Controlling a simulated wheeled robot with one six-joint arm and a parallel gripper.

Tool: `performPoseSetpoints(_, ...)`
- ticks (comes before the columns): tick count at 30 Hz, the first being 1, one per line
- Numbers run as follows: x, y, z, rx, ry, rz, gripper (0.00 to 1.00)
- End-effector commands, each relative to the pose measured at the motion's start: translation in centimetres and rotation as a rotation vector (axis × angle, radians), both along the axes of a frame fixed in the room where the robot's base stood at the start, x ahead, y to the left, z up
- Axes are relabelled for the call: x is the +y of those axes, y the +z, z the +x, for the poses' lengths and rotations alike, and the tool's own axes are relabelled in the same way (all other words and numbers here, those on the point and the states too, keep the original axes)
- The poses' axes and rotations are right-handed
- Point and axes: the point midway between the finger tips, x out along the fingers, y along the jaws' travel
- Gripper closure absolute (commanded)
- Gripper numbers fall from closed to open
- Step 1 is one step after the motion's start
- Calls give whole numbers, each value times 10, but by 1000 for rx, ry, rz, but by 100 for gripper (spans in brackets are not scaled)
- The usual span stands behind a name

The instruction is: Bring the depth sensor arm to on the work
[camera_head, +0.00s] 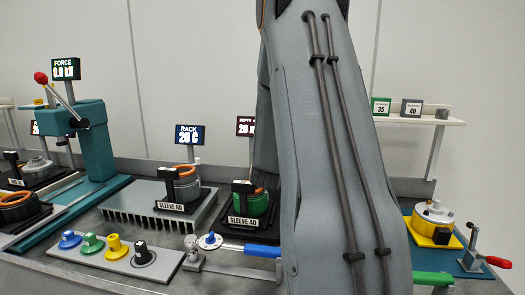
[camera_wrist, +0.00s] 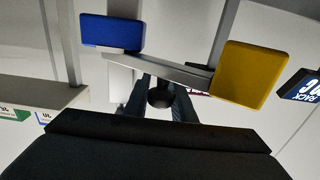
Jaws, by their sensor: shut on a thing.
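In the wrist view the fingers of my gripper (camera_wrist: 162,97) are closed around a dark round knob (camera_wrist: 160,98). Above the knob in that picture is a slanted grey bar (camera_wrist: 160,70), with a yellow block (camera_wrist: 250,74) at its right end and a blue block (camera_wrist: 112,32) near its left side. This assembly looks like the depth sensor arm, but I cannot be sure. In the head view my arm covers the middle right, and my gripper and the sensor arm are hidden. A round pale part on a yellow base (camera_head: 434,215) stands at the right; I cannot tell if it is the work.
A teal press (camera_head: 92,140) stands at the left. A finned rack (camera_head: 160,205) holds a sleeve; another sleeve station (camera_head: 248,208) stands beside it. Coloured knobs (camera_head: 113,247) are in front. A red-handled clamp (camera_head: 475,258) and wall shelf (camera_head: 418,120) are at the right.

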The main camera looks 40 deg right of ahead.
Motion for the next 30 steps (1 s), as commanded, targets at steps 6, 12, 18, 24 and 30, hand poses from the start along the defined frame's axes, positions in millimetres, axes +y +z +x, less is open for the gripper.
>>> performPoseSetpoints(6,-9,2,-4,-2,-32,-2,100)
performPoseSetpoints(12,-10,3,-3,-4,-33,-3,100)
performPoseSetpoints(18,-9,3,-3,-5,-32,-3,62)
performPoseSetpoints(24,-8,2,-2,-3,-29,-2,59)
performPoseSetpoints(30,-2,1,-6,-2,-28,-1,59)
